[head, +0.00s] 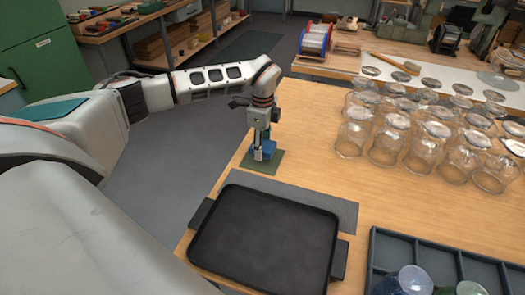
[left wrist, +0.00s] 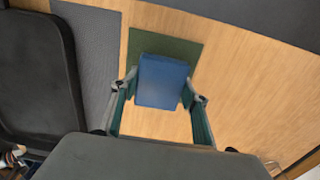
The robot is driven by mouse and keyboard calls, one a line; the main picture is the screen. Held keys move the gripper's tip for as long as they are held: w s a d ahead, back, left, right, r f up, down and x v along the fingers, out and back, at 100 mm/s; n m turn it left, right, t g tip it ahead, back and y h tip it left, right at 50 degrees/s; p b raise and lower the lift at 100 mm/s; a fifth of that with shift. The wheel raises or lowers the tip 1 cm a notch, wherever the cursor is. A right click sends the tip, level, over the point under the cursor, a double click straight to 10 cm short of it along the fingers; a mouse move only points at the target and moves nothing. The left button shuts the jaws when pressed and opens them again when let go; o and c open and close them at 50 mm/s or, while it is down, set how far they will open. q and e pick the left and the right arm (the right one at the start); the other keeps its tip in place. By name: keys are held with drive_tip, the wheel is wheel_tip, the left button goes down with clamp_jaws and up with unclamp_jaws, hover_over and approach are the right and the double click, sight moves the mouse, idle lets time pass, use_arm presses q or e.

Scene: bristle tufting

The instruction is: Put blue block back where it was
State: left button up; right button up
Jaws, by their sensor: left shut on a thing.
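The blue block (left wrist: 161,82) is between the two fingers of my left gripper (left wrist: 160,98) in the left wrist view. The fingers are shut on its sides. In the head view the block (head: 268,146) shows partly behind my left gripper (head: 264,152), over a dark green square mat (head: 266,167). The green mat (left wrist: 190,47) also shows behind and beside the block in the left wrist view. I cannot tell whether the block touches the mat. My right gripper is not in view.
A black tray (head: 262,240) with handles lies on a grey mat (head: 345,209) in front of the green mat. Several glass jars (head: 417,150) stand to the right. A divided dark tray (head: 412,245) with cups is at lower right. Bare wood (head: 310,165) lies between.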

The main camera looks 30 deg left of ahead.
sight(263, 145)
use_arm(q)
drive_tip(key=shift+f, duration=1.1)
drive_tip(key=shift+f, duration=0.1)
drive_tip(key=o, duration=1.3)
drive_tip(key=shift+c, duration=0.2)
wheel_tip(263, 145, up, 12)
drive_tip(key=shift+r, duration=0.1)
drive_tip(key=shift+s, duration=0.1)
